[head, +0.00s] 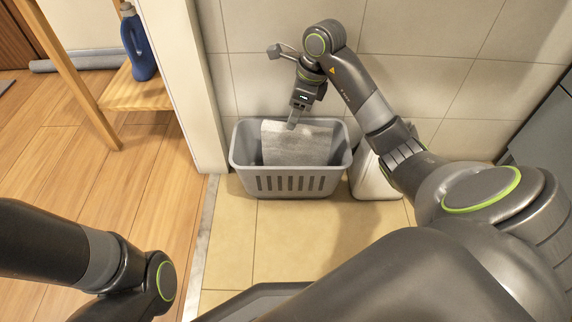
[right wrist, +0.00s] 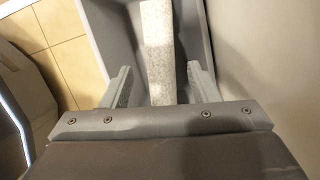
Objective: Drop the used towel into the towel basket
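The grey towel (head: 297,148) is inside the grey towel basket (head: 300,183), draped with its upper edge near the rim. In the right wrist view the pale towel (right wrist: 157,45) lies between my fingers, with a gap on each side. My right gripper (head: 293,124) points down over the basket, just at the towel's top edge. In the right wrist view my right gripper (right wrist: 159,70) is open, and the basket's inner wall (right wrist: 108,30) shows beside it. My left arm enters at the lower left; its gripper is out of view.
A tiled wall (head: 420,70) stands close behind the basket. A white container (head: 372,180) stands at the basket's right, partly behind my arm. A blue bottle (head: 138,42) stands on a wooden shelf (head: 137,92) beyond the white wall edge (head: 180,80).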

